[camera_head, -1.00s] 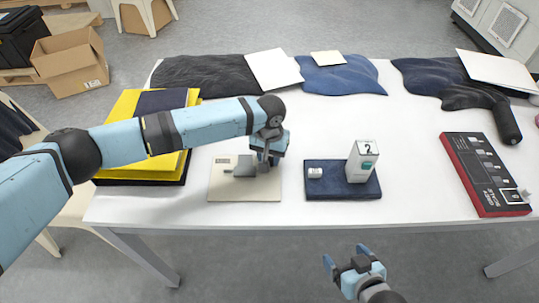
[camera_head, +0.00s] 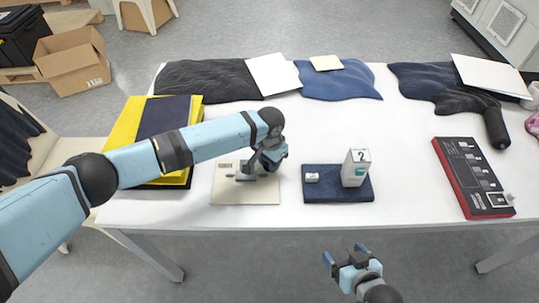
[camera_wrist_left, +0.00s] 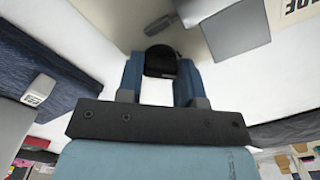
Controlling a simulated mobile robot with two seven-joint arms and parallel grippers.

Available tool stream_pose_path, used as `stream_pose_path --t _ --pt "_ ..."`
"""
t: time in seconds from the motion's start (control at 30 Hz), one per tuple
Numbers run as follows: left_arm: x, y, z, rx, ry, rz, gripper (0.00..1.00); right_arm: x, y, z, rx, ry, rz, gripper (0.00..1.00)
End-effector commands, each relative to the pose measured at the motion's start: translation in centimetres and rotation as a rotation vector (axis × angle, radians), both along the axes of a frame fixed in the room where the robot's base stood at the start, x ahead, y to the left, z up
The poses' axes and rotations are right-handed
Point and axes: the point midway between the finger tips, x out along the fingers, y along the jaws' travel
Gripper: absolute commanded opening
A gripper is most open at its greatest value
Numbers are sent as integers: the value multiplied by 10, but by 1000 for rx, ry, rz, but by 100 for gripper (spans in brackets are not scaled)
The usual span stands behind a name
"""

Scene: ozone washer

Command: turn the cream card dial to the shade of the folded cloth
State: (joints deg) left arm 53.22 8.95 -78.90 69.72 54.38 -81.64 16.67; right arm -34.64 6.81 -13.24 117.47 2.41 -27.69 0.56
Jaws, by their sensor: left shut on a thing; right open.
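The cream card (camera_head: 245,195) lies near the table's front edge, with printed letters too small to read at its upper left and a grey plate (camera_head: 245,174) on it. My left gripper (camera_head: 262,168) is over the card's right part. In the left wrist view its two blue fingers (camera_wrist_left: 160,75) are shut on a black knob (camera_wrist_left: 160,58); the grey plate (camera_wrist_left: 235,35) shows beside it. A dark blue folded cloth (camera_head: 325,194) lies right of the card, bearing a small white piece and a white box marked "?". My right gripper (camera_head: 345,254) is open and empty before the table.
A yellow stack with a dark panel (camera_head: 163,115) stands left of the card. Dark (camera_head: 205,78) and blue (camera_head: 340,82) cloths lie along the back. A red-edged black board (camera_head: 465,175) lies at the right. The table's middle is clear.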

Motion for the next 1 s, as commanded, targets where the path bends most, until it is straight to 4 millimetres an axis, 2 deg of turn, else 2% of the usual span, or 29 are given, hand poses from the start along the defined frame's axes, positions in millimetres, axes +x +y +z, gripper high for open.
stream_pose_path --t 0.33,0.87,0.9,1.0 --pt "-1 -1 1 0 1 -158 10 3 0 14 -6 -22 0 85" --pt "0 0 0 0 0 -190 10 -6 -2 10 -19 -8 16 85" --pt "0 0 0 0 0 -190 36 -5 -1 10 -19 -9 14 85" --pt "0 0 0 0 0 -189 59 -5 -1 10 -17 -10 13 85"
